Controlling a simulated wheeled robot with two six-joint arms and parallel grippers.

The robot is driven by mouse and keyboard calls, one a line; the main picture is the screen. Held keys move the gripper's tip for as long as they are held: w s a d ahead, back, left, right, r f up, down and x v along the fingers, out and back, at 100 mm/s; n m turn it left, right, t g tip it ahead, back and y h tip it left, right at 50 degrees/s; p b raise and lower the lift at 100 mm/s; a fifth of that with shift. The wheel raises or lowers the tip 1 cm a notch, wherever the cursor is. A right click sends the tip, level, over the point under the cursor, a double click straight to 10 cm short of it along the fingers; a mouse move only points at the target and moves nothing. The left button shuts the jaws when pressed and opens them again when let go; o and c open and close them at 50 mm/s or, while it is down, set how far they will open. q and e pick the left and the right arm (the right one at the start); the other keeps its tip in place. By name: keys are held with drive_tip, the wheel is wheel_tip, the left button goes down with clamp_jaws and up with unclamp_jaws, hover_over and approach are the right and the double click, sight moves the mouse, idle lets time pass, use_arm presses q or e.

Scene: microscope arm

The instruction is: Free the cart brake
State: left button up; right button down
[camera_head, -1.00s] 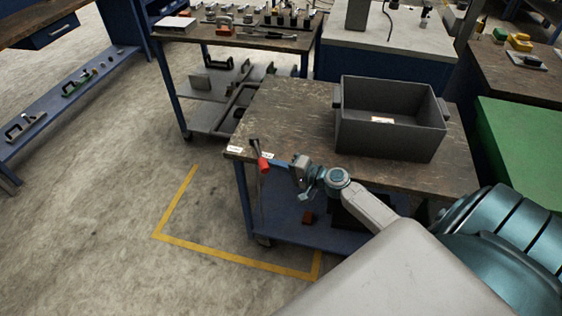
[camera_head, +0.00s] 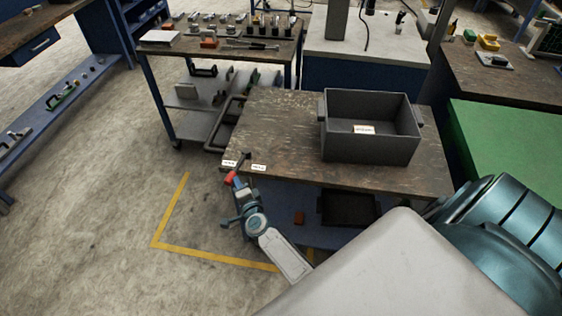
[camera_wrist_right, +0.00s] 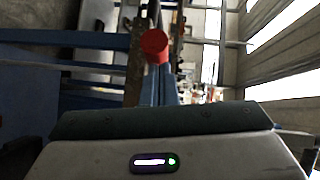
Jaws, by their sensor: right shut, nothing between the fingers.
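The cart (camera_head: 290,125) has a dark worn top. A brake lever with a red grip (camera_head: 231,177) and a dark rod stands at its near left corner; the grip hangs below the left of two white labels (camera_head: 229,163). The red grip (camera_wrist_right: 154,45) also shows end-on in the right wrist view. My right gripper (camera_head: 236,190) is shut and empty, right by the red grip in the head view; I cannot tell if they touch. My left gripper is not in view.
A grey bin (camera_head: 370,148) stands on the cart top. A dark tray (camera_head: 350,208) and a small red-brown block (camera_head: 299,217) lie on its lower shelf. Yellow floor tape (camera_head: 170,212) marks a corner at the left. Another cart with tools (camera_head: 222,55) stands behind. The left floor is clear.

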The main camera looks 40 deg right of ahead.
drive_tip(key=shift+w+a, duration=0.9)
drive_tip(key=shift+a, duration=0.05)
drive_tip(key=w+a, duration=0.2)
drive_tip(key=w, duration=0.1)
drive_tip(key=shift+w+a, duration=0.15)
drive_tip(key=shift+w, duration=0.3)
drive_tip(key=shift+a, duration=0.1)
